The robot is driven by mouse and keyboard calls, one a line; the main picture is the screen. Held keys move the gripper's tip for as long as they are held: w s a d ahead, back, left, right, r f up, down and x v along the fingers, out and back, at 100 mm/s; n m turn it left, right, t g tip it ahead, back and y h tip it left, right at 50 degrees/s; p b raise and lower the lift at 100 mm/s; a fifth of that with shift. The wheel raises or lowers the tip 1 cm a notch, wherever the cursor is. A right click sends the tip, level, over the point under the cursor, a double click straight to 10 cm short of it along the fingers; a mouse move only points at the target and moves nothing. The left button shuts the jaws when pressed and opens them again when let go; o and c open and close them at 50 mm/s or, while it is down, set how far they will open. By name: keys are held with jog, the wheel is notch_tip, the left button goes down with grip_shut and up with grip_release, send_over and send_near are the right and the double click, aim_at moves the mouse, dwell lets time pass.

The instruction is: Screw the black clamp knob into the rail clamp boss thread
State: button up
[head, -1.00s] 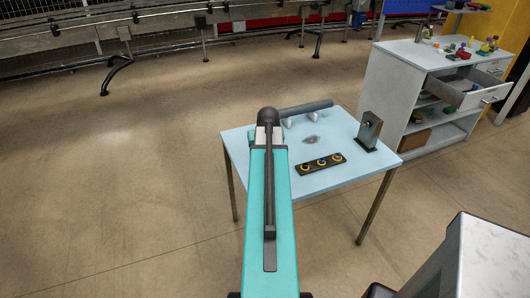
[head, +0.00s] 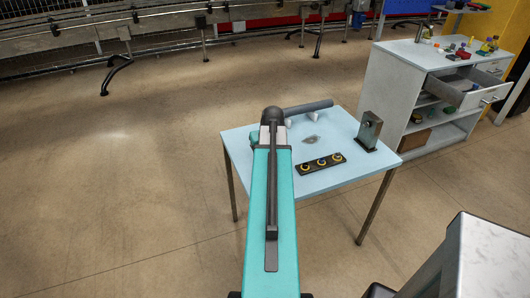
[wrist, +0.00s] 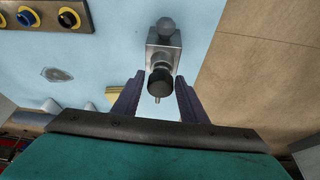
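In the wrist view a black round knob (wrist: 160,82) with a thin pale stud shows between the fingertips of my gripper (wrist: 159,82). The two purple-grey fingers stand apart, with a narrow gap visible at the knob's left side; contact on the right cannot be told. Directly behind the knob is a grey metal block (wrist: 164,57), with a grey faceted piece (wrist: 167,26) beyond it. Whether the knob touches the block is unclear. In the head view my arm hides the knob, the block and my fingers.
The light blue table (head: 338,178) holds a black strip with yellow rings (head: 321,164), a small grey flat piece (head: 311,140), a dark tube (head: 308,107) and an upright grey block (head: 369,130) at right. A white cabinet (head: 400,80) with an open drawer stands beyond.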

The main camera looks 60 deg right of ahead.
jog(key=shift+n+y, duration=0.3)
jog(key=shift+n, duration=0.5)
jog(key=shift+d+n, duration=0.1)
jog(key=shift+n, duration=0.2)
jog(key=shift+n+y, duration=0.3)
jog(key=shift+n, duration=0.3)
jog(key=shift+t, duration=0.3)
jog(key=shift+n+y+b, duration=0.3)
jog(key=shift+n+b, duration=0.05)
jog(key=shift+n, duration=0.25)
jog(key=shift+n, duration=0.3)
jog(key=shift+n+y, duration=0.4)
jog(key=shift+n, duration=0.4)
